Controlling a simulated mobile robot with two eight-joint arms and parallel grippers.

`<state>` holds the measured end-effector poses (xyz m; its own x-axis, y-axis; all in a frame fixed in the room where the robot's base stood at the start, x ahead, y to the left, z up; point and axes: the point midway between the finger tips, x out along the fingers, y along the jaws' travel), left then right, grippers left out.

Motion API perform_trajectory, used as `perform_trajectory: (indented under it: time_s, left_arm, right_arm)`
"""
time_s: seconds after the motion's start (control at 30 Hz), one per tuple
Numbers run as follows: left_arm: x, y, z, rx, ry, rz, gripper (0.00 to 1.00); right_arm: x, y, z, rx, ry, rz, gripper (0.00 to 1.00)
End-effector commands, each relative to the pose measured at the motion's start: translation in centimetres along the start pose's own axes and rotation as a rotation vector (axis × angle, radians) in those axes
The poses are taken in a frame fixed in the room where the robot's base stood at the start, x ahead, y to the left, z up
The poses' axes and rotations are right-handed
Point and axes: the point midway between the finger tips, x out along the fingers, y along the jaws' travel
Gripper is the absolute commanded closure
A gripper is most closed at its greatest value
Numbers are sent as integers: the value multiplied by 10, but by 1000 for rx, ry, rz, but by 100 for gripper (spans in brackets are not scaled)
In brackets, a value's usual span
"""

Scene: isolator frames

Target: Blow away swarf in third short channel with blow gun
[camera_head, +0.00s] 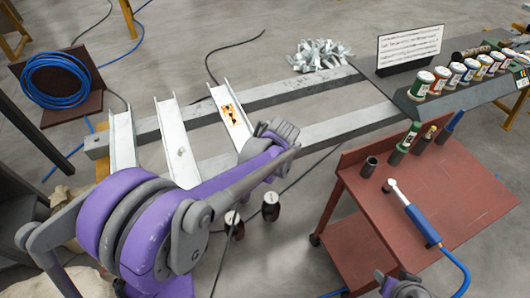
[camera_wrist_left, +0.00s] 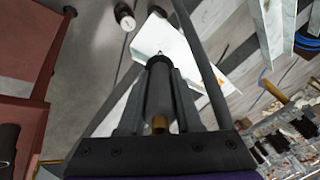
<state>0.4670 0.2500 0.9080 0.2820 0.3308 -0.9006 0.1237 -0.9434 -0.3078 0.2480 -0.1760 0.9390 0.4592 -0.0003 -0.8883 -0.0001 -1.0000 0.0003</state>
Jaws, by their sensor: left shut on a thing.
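Three short white channels lie across the long grey bars in the head view: the first (camera_head: 122,140), the second (camera_head: 174,125) and the third (camera_head: 222,95), which carries an orange and black patch. My left gripper (camera_head: 282,132) is at the near end of the third channel. I cannot make out swarf there. My right gripper (camera_head: 400,287) is at the bottom edge, partly cut off.
A red cart (camera_head: 450,185) at right holds a blue-handled tool (camera_head: 422,224) with a blue hose, and several cylinders. A silver strip heap (camera_head: 320,55) lies behind the bars. Two dark bottles (camera_head: 270,206) stand below my left arm. A blue hose coil (camera_head: 55,80) is at left.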

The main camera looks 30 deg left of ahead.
Motion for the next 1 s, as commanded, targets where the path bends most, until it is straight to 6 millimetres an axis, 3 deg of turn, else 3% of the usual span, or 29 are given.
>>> perform_trajectory:
  time_s: [0.5,1.0]
  left_arm:
    - [52,0,1,0,-1,0,100]
    - [60,0,0,0,1,0,100]
  right_arm:
    - [26,0,25,0,-19,0,50]
    - [30,0,29,0,-22,0,50]
